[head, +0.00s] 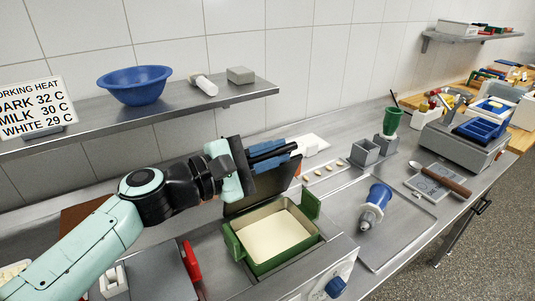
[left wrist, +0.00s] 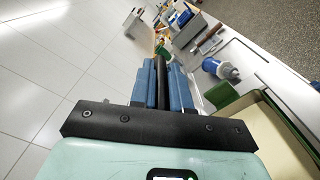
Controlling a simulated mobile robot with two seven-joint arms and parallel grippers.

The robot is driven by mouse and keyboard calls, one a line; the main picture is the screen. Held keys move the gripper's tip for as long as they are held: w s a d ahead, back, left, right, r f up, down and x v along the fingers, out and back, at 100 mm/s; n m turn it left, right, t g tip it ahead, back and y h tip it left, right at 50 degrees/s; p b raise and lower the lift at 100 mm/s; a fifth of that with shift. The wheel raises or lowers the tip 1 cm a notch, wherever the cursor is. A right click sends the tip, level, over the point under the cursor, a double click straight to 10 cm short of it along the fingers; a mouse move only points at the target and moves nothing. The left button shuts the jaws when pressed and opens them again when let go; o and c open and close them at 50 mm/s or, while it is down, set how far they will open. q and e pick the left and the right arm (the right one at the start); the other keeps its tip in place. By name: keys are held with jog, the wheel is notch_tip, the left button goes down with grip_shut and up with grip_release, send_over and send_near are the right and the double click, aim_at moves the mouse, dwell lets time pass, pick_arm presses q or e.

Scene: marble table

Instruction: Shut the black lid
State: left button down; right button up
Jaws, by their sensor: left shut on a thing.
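The black lid (head: 264,191) stands raised at the back edge of a green-handled box with a cream filling (head: 275,234). Its upper part is hidden behind my left gripper (head: 277,154). The gripper's blue fingers are shut on the lid, high above the box's back edge. In the left wrist view, a dark strip of the lid (left wrist: 161,72) lies between the two blue fingers. The box's cream inside (left wrist: 262,125) shows open at the right of that view. My right gripper is in neither view.
A blue knob (head: 336,287) is at the front. A steel shelf (head: 150,116) with a blue bowl (head: 136,85) runs along the wall behind my arm. A red-handled thing (head: 190,261) is left of the box.

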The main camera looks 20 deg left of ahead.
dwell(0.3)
pick_arm(q)
jog(key=c, duration=1.1)
grip_release()
jog(key=v, duration=1.3)
jog(key=shift+s, duration=0.15)
jog(key=shift+a+r, duration=0.1)
